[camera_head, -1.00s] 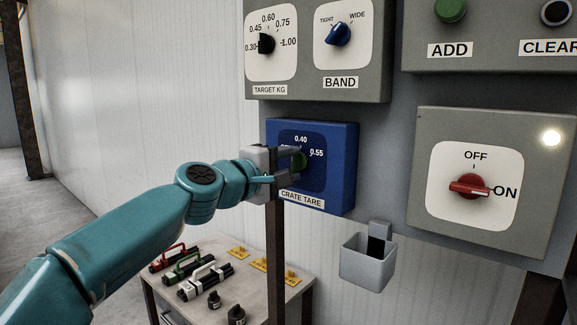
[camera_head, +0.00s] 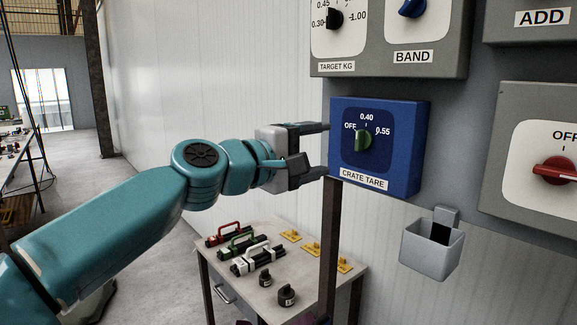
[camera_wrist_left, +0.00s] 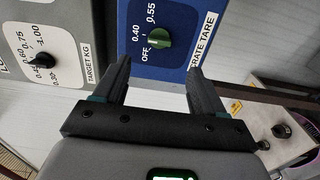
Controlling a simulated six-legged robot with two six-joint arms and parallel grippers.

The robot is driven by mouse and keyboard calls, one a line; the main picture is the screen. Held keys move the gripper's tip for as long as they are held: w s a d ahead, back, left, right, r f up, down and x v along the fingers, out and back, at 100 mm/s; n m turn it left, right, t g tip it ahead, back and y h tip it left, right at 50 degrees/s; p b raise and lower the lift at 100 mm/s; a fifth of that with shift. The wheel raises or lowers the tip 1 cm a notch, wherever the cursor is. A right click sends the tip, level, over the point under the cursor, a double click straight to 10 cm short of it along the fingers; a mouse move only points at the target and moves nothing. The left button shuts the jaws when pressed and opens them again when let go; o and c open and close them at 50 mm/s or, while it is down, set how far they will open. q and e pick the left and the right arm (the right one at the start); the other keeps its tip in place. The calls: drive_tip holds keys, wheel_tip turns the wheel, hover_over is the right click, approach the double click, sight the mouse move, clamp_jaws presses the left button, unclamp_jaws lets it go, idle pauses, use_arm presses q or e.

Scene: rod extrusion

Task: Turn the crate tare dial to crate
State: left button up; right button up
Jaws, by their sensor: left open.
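The crate tare dial is a green knob (camera_head: 363,140) on a blue box (camera_head: 415,165) marked OFF, 0.40 and 0.55. The knob also shows in the left wrist view (camera_wrist_left: 160,38), beyond and between my fingertips. My left gripper (camera_head: 326,150) is open and empty, just left of the blue box and apart from the knob. Its two fingers show in the left wrist view (camera_wrist_left: 158,69). My right gripper is not in view.
The target kg dial (camera_head: 335,19) and blue band dial (camera_head: 412,7) sit above. A red switch (camera_head: 553,170) is at the right. A grey bin (camera_head: 430,255) hangs below right. A table (camera_head: 222,265) with handled tools and dark weights stands below.

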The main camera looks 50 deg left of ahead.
use_arm(q)
drive_tip(key=s+b, duration=0.1)
drive_tip(key=s, duration=0.5)
drive_tip(key=shift+s+a, duration=0.25)
drive_tip(key=shift+a, duration=0.05)
drive_tip(key=shift+s+f, duration=0.1)
